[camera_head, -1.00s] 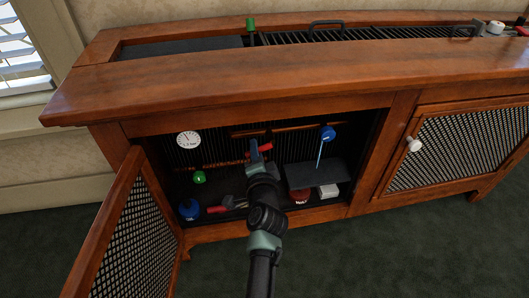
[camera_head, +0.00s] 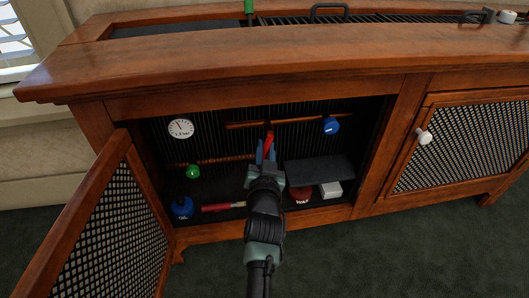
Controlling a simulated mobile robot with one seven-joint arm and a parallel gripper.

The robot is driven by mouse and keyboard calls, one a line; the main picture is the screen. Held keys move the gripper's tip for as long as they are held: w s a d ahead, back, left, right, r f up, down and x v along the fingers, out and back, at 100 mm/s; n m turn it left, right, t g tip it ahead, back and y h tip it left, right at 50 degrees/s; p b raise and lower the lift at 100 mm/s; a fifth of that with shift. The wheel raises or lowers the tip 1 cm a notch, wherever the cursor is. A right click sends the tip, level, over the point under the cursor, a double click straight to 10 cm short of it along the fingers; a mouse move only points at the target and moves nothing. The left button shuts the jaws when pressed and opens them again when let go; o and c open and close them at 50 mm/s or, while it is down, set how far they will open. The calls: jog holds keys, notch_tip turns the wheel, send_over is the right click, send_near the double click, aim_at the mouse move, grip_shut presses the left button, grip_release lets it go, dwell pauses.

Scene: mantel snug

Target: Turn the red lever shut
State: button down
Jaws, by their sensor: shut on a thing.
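The red lever (camera_head: 269,139) is inside the open cabinet, below a horizontal copper pipe (camera_head: 290,123) near the back. It now points up and down in the picture, across the line of the pipe. My gripper (camera_head: 266,152) reaches in from the front, its blue fingers closed about the lower part of the lever. The fingers and my wrist hide the lever's lower end. A blue round knob (camera_head: 331,126) sits at the right on the same pipe. A green knob (camera_head: 193,172) sits on a lower pipe at the left.
The mesh door (camera_head: 110,225) stands open at the left. A gauge (camera_head: 181,129) hangs on the back. A blue bottle (camera_head: 183,208), a red-handled tool (camera_head: 222,207), a red round thing (camera_head: 301,195) and a white box (camera_head: 331,190) are on the floor, near a dark shelf (camera_head: 318,170).

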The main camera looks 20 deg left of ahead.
jog(key=shift+w+d+f+n+b, duration=0.15)
jog(key=shift+d+n+b, duration=0.1)
jog(key=shift+n, duration=0.3)
jog(key=shift+w+d+r+n+b, duration=0.15)
jog(key=shift+d+n+b, duration=0.1)
jog(key=shift+n, duration=0.3)
jog(key=shift+f, duration=0.1)
jog(key=c, duration=0.8)
grip_release()
jog(key=shift+a, duration=0.1)
jog(key=v, duration=1.3)
jog(key=shift+f, duration=0.2)
